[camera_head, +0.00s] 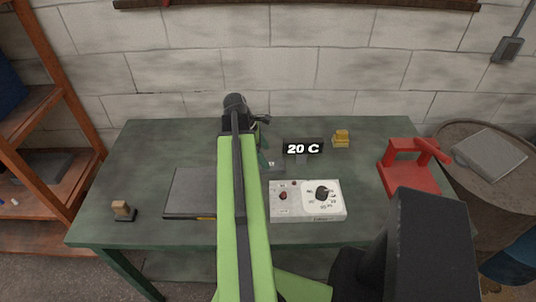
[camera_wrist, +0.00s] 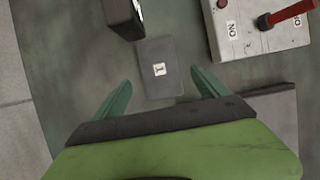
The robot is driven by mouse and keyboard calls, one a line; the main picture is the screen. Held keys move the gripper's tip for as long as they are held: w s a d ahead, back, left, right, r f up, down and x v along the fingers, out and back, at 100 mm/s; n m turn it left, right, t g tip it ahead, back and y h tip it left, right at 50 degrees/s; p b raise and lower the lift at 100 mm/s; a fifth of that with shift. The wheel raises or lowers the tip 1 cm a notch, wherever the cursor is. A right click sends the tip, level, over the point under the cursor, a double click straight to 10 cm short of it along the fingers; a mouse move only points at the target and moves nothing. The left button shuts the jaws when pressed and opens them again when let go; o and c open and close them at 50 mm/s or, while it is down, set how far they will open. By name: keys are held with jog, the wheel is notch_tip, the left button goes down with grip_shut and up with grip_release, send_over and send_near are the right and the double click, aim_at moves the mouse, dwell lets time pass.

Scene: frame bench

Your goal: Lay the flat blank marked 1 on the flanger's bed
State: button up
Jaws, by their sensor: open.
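The flat blank marked 1 (camera_wrist: 158,54) is a thin dark grey plate with a white label, lying flat on the green bench. It also shows partly in the head view (camera_head: 276,167), just right of my arm. My gripper (camera_wrist: 160,75) is open and empty, with one teal finger on each side of the blank's near part. I cannot tell how high the fingertips are above the bench. A red machine (camera_head: 408,180) with a flat base and a raised bar, which looks like the flanger, stands at the bench's right end. Its base top looks clear.
A display reading 20 C (camera_head: 303,148) stands beside the blank. A white control box (camera_head: 307,201) and a dark flat plate (camera_head: 188,190) lie nearer. A yellow object (camera_head: 341,139) is at the back; a small stamp-like item (camera_head: 123,211) is at left.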

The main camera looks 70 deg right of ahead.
jog(key=p+v, duration=0.5)
jog(key=v, duration=0.2)
jog(key=shift+r, duration=0.35)
jog(key=shift+w, duration=0.1)
jog(key=w+a+f+m+t, duration=0.1)
jog(key=w+a+m+t, duration=0.15)
jog(key=w+a, duration=2.35)
jog(key=a, duration=0.3)
jog(key=w+a+t, duration=0.1)
jog(key=w+a, duration=0.2)
jog(key=a, duration=0.5)
jog(key=shift+w+f+y, duration=0.3)
jog(key=shift+w+f, duration=0.1)
jog(key=shift+o, duration=0.4)
jog(key=w+a+m+y, duration=0.1)
jog(key=a, duration=1.6)
jog(key=shift+w+a+m+t, duration=0.25)
jog(key=shift+a+m+t, duration=0.1)
jog(key=shift+d, duration=0.1)
